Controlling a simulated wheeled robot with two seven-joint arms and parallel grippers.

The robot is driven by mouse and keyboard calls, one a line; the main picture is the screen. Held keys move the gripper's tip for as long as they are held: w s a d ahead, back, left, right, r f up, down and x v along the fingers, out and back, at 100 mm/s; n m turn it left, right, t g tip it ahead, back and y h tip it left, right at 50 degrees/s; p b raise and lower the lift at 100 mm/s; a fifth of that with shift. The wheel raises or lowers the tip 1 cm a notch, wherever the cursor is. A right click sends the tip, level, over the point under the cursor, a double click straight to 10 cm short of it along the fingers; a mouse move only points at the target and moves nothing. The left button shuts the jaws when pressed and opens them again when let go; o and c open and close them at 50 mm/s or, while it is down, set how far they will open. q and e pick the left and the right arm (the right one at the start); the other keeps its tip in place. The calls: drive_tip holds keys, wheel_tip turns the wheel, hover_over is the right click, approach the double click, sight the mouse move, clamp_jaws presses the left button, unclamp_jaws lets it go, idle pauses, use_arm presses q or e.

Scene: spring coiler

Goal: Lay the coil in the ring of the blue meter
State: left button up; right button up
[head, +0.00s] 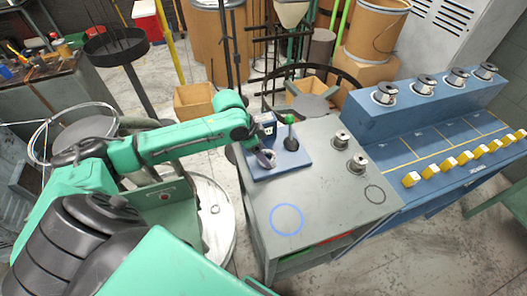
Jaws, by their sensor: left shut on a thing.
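The blue meter (297,163) stands on the grey table's far left corner. It has a flat blue base, a small upright box with a pale display (268,128), and a dark stem with a green ball (290,118). My left gripper (266,159) reaches in from the left, over the left part of the base. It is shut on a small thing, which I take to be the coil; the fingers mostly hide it. The meter's ring is not clear, and I cannot tell whether the coil touches it. My right gripper is not in view.
The grey table (325,205) bears a painted blue circle (286,219), a dark circle (374,194) and two metal spools (342,138). The blue bench (440,140) at right holds several spools and a row of yellow-and-white blocks (447,164). The table's front middle is clear.

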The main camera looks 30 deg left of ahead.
use_arm(q)
drive_tip(key=o, duration=1.6)
drive_tip(key=shift+c, duration=0.2)
drive_tip(key=shift+r, duration=0.1)
drive_tip(key=v, duration=1.4)
drive_tip(key=shift+s+b, duration=0.15)
drive_tip(key=shift+b, duration=0.25)
drive_tip(key=shift+a+r, duration=0.1)
